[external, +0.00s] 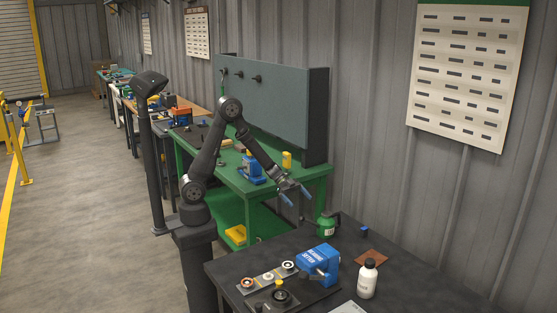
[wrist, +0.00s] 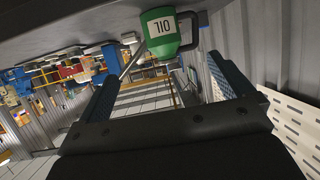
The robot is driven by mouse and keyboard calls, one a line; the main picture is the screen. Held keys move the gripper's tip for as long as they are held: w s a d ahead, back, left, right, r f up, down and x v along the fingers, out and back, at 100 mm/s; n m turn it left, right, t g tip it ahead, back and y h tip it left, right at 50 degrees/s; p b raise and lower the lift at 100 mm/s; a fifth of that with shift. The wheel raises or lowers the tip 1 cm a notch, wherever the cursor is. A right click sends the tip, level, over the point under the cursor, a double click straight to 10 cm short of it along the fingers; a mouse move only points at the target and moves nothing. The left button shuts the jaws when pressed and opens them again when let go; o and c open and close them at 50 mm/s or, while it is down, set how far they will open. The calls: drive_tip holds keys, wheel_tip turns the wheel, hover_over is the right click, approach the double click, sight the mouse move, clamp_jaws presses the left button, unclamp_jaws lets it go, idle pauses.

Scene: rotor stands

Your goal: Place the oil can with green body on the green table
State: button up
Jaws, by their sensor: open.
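The oil can (external: 326,227) has a green body and stands at the back left edge of the dark table (external: 420,287) in front. In the wrist view the oil can (wrist: 162,30) shows upside down, with "OIL" on its side and a dark handle. My gripper (external: 293,194) is open and empty, above and to the left of the can, apart from it. In the wrist view the blue fingers of my gripper (wrist: 168,75) are spread wide, with the can beyond them. The green table (external: 314,171) stands behind, with a dark board at its back.
A blue device (external: 321,262), a white bottle (external: 368,279), a brown pad (external: 371,258) and a tray of parts (external: 275,286) share the dark table. The green table holds a blue device (external: 251,170) and a yellow item (external: 287,159); its right end looks clear.

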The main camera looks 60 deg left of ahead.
approach(322, 222)
drive_tip(key=w+d+f, duration=0.1)
drive_tip(key=d+f, duration=0.1)
drive_tip(key=w+d+f, duration=0.1)
drive_tip(key=d+f, duration=0.1)
drive_tip(key=f, duration=0.1)
drive_tip(key=w+d+f, duration=0.1)
drive_tip(key=d+f, duration=0.1)
drive_tip(key=shift+w+f, duration=0.2)
drive_tip(key=shift+w, duration=0.05)
drive_tip(key=c, duration=1.4)
drive_tip(key=shift+r, duration=0.1)
drive_tip(key=shift+r, duration=0.5)
drive_tip(key=r, duration=0.3)
drive_tip(key=shift+s+d+r, duration=0.15)
drive_tip(key=shift+s+r, duration=0.2)
drive_tip(key=shift+s, duration=0.05)
drive_tip(key=s+d+r, duration=0.1)
drive_tip(key=s+r, duration=0.1)
drive_tip(key=s, duration=0.1)
drive_tip(key=s+r, duration=0.2)
drive_tip(key=s, duration=0.2)
drive_tip(key=s+d+r, duration=0.1)
drive_tip(key=s+r, duration=0.1)
drive_tip(key=s, duration=0.1)
drive_tip(key=shift+s+d+r, duration=0.1)
drive_tip(key=shift+s+d, duration=0.1)
drive_tip(key=shift+d, duration=0.15)
